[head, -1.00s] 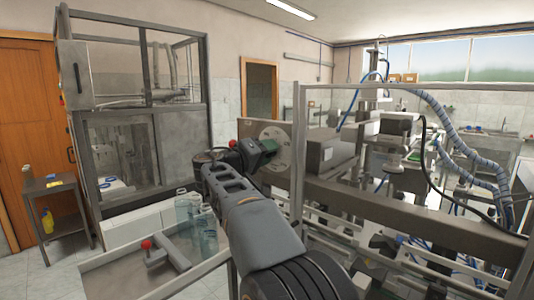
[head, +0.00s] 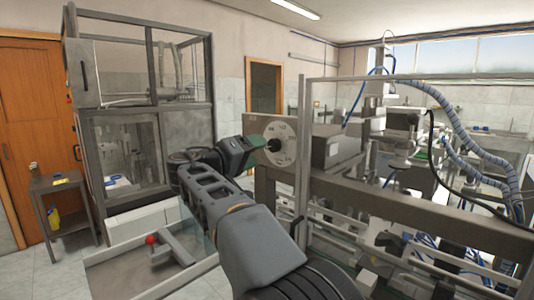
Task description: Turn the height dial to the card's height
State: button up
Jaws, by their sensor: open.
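The height dial (head: 289,143) is a pale round plate with dark marks, set on the grey end face of the machine's metal box. A dark knob (head: 273,146) sticks out at its middle. My gripper (head: 256,150) is in front of the dial, just left of the knob, and partly overlaps the dial's left side. It is open. I cannot tell whether its fingers touch the knob. The marks on the dial are too small to read. I cannot make out a height card in this view.
The machine's frame (head: 400,196) with hoses fills the right side. An upright post (head: 303,150) stands close to the dial's right. A glass-panelled cabinet (head: 145,130) stands left.

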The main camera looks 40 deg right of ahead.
jog(key=a+b, duration=0.1)
jog(key=a, duration=0.6)
jog(key=shift+s+f, duration=0.2)
jog(key=shift+s, duration=0.25)
notch_tip(320, 180, down, 17)
jog(key=w+a+n+t+y, duration=0.2)
jog(key=a+n+y, duration=0.1)
jog(key=n+y, duration=0.4)
jog(key=s+a+f+y, duration=0.3)
jog(key=s+f+y, duration=0.2)
jog(key=s+f, duration=0.4)
jog(key=s+a+f+m+g+y, duration=0.1)
jog(key=s+a+f+y, duration=0.3)
jog(key=s+f, duration=0.5)
jog(key=shift+a+m+y, duration=0.2)
jog(key=shift+m+y, duration=0.1)
jog(key=shift+y, duration=0.9)
jog(key=shift+s, duration=0.1)
jog(key=shift+c, duration=0.2)
